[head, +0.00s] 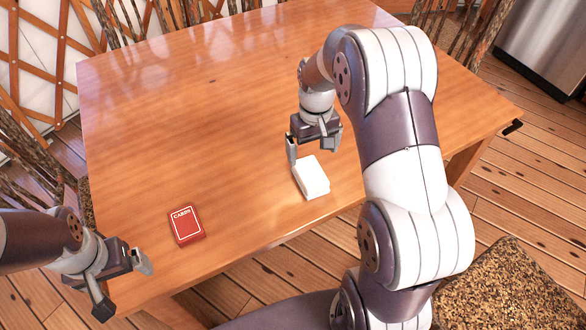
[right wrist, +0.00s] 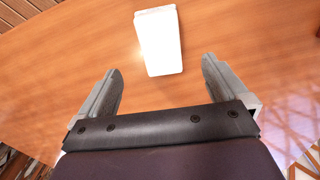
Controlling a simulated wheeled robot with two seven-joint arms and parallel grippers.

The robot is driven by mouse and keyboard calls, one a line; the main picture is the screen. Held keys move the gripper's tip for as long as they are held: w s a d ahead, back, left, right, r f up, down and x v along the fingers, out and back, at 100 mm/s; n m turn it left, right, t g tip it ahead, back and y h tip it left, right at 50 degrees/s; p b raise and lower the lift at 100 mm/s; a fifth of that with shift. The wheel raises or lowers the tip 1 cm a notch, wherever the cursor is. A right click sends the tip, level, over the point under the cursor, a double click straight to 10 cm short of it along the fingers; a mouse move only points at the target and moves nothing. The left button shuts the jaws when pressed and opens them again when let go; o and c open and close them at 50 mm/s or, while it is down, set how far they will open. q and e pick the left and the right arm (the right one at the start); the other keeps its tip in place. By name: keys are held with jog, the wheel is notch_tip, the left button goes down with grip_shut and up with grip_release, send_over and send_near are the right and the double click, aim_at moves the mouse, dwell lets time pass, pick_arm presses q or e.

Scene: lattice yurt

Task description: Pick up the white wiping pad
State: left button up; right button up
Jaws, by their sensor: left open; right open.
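The white wiping pad (head: 311,177) lies flat on the wooden table, right of the middle and near its front edge. It also shows in the right wrist view (right wrist: 158,41), ahead of the fingertips and roughly between their lines. My right gripper (head: 314,152) is open and empty, just behind the pad in the head view; in the right wrist view its two fingers (right wrist: 160,75) stand apart with bare table between them. My left gripper (head: 122,285) is open and empty at the table's front left corner, away from the pad.
A red card box (head: 186,225) lies on the table (head: 210,120) left of the pad. The rest of the tabletop is clear. Chairs of twigs stand at the back and left, and a speckled brown cushion (head: 510,290) is at the lower right.

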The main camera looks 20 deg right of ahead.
aim_at(311, 171)
notch_tip(311, 171, down, 10)
jog(key=shift+r, duration=0.1)
jog(key=c, duration=1.1)
